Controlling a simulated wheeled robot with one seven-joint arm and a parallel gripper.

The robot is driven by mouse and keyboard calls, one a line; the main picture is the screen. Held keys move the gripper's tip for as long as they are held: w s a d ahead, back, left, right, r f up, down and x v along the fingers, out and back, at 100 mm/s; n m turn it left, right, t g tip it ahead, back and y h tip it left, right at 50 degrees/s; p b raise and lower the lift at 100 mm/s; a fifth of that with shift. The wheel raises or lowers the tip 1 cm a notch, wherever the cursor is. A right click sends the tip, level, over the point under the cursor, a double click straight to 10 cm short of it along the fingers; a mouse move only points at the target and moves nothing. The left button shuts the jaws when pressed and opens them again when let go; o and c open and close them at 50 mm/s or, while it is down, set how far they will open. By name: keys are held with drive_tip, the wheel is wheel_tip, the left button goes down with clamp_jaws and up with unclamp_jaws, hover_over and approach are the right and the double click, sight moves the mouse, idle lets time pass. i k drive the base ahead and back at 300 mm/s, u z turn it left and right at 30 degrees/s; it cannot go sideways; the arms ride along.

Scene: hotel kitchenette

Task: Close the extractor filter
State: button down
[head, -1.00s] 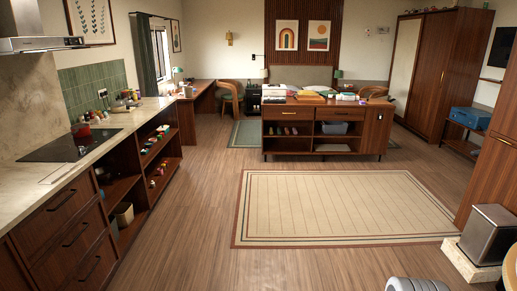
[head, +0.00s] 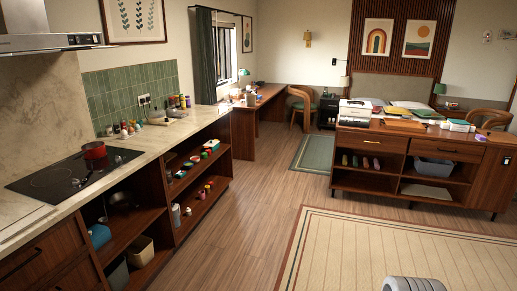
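The steel extractor hood (head: 50,40) is at the upper left, above the black hob (head: 75,172). Its lower edge and a row of small controls face the room. Its underside, where a filter would sit, is hidden from this angle, so I cannot tell whether the filter is open or shut. A grey ribbed part of my own body (head: 412,284) shows at the bottom right. My gripper is not in view.
A red pot (head: 94,150) stands on the hob. The stone counter (head: 160,133) holds bottles and jars above open shelves. Wooden floor (head: 235,215) is free beside the counter. A rug (head: 385,250) lies to the right, before a wooden sideboard (head: 400,170).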

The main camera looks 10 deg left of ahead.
sight(55, 51)
drive_tip(key=u, duration=0.35)
drive_tip(key=i, duration=1.75)
drive_tip(key=u, duration=1.15)
drive_tip(key=i, duration=0.9)
drive_tip(key=u, duration=0.95)
